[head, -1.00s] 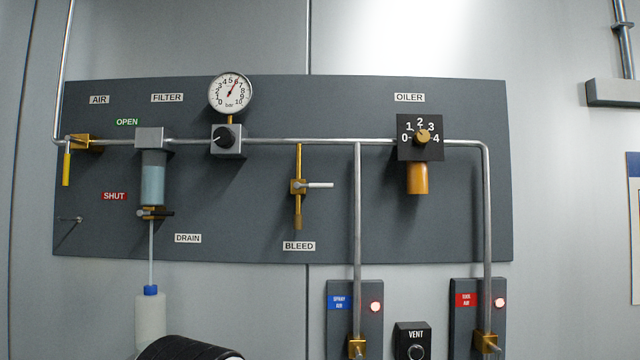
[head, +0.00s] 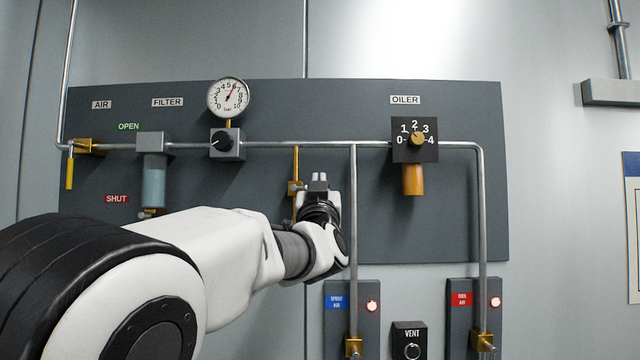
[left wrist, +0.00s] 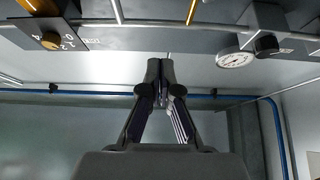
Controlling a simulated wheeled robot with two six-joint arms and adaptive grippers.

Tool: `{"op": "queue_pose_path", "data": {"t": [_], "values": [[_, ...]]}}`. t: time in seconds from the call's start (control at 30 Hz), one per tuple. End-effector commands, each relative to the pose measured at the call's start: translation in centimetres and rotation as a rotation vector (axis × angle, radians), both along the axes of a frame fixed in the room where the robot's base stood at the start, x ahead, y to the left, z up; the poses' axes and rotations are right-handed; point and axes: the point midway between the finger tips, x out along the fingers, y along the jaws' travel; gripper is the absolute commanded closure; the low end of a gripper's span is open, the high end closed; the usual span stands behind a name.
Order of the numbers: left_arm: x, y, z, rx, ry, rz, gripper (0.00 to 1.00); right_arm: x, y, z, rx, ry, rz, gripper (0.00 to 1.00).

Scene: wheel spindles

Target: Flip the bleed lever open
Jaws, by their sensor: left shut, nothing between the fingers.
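The brass bleed valve (head: 294,188) hangs on a thin brass pipe (head: 296,160) below the main air line. Its lever is hidden behind my left gripper, so I cannot tell its position. My left gripper (head: 319,178) is shut and empty, just right of the valve body, its fingers pointing up in the picture; I cannot tell whether it touches the lever. In the left wrist view, the shut fingers (left wrist: 160,68) are in the middle, and the brass bleed pipe (left wrist: 192,12) shows above them. The BLEED label is hidden behind my arm. My right gripper is not in view.
A vertical pipe (head: 353,220) runs close to the right of my left gripper. The gauge (head: 228,97) and regulator (head: 227,142) are up left; the oiler (head: 414,140) is right. The dark panel (head: 450,220) is bare at lower right.

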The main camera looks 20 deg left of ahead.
Motion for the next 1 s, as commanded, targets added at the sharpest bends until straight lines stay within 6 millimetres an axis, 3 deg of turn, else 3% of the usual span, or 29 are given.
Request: {"op": "queue_pose_path", "data": {"t": [0.33, 0.77, 0.9, 1.0], "values": [[0.9, 0.2, 0.8, 0.000, 0.003, -0.001, 1.00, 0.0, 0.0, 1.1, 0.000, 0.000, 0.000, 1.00], [8.3, 2.4, 5.8, -0.001, 0.005, 0.001, 1.00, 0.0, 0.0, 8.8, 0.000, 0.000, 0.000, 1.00], [8.9, 2.5, 2.8, 0.002, 0.008, 0.000, 1.00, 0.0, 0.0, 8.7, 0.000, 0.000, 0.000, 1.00], [9.1, 2.6, 1.7, 0.002, 0.006, 0.001, 1.00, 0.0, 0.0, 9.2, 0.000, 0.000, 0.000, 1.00]]}}
